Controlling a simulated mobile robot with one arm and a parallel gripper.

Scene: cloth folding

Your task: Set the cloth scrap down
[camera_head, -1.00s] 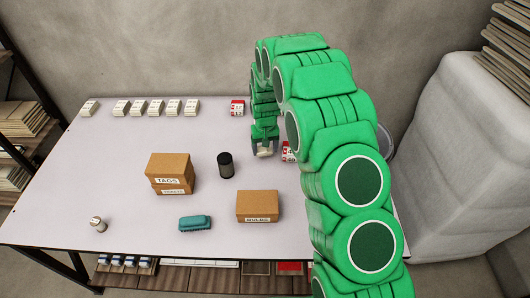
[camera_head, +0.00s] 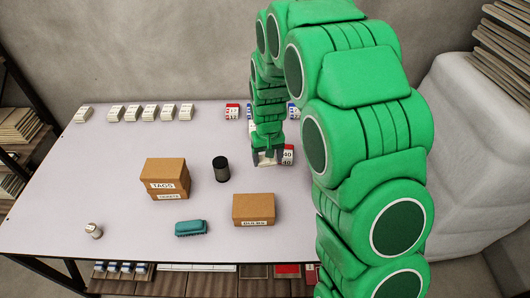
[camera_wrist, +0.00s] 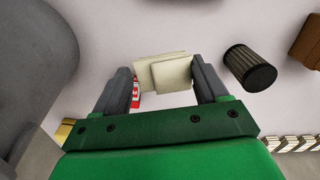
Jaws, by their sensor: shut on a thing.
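The cloth scrap (camera_wrist: 166,72) is cream and looks folded in layers. In the wrist view it sits between the two dark fingers of my gripper (camera_wrist: 165,86), which is shut on it. In the head view my gripper (camera_head: 268,160) points down at the right part of the white table (camera_head: 110,200), and only a small pale bit of the cloth shows there. I cannot tell whether the cloth touches the table.
A red-and-white block (camera_head: 288,155) stands close beside my gripper on the right. A black cylinder (camera_head: 221,169) stands to its left. Cardboard boxes (camera_head: 165,177) (camera_head: 254,209) and a teal brush (camera_head: 191,228) are nearer the front. Several white blocks (camera_head: 150,112) line the back.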

